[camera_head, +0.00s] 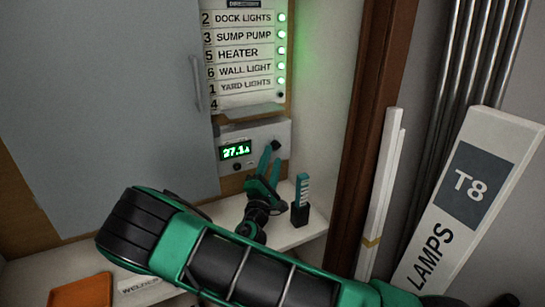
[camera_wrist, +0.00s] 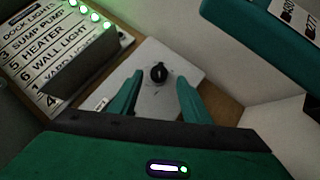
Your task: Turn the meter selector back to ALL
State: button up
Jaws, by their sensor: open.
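The meter (camera_head: 236,139) is a pale panel on the back wall with a lit green display that seems to read 27.1A. Its selector (camera_wrist: 158,73) is a small black knob, seen in the wrist view on the pale plate beyond my fingertips; its label is too small to read. In the head view the selector (camera_head: 276,145) is a dark spot at the panel's right. My gripper (camera_head: 271,155) is open, its two green fingers pointing at the knob. In the wrist view my gripper (camera_wrist: 159,80) has one finger on each side of the knob's line, and contact cannot be told.
Above the meter is a label board (camera_head: 243,50) with several green lights; the lowest is dark. A grey door (camera_head: 110,90) stands at left. A green-and-black upright tool (camera_head: 300,200) stands on the shelf right of my gripper. A T8 LAMPS box (camera_head: 465,200) leans at right.

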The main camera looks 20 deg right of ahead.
jog(key=v, duration=0.7)
jog(key=shift+s+a+f, duration=0.2)
jog(key=shift+s+f, duration=0.05)
jog(key=shift+s, duration=0.05)
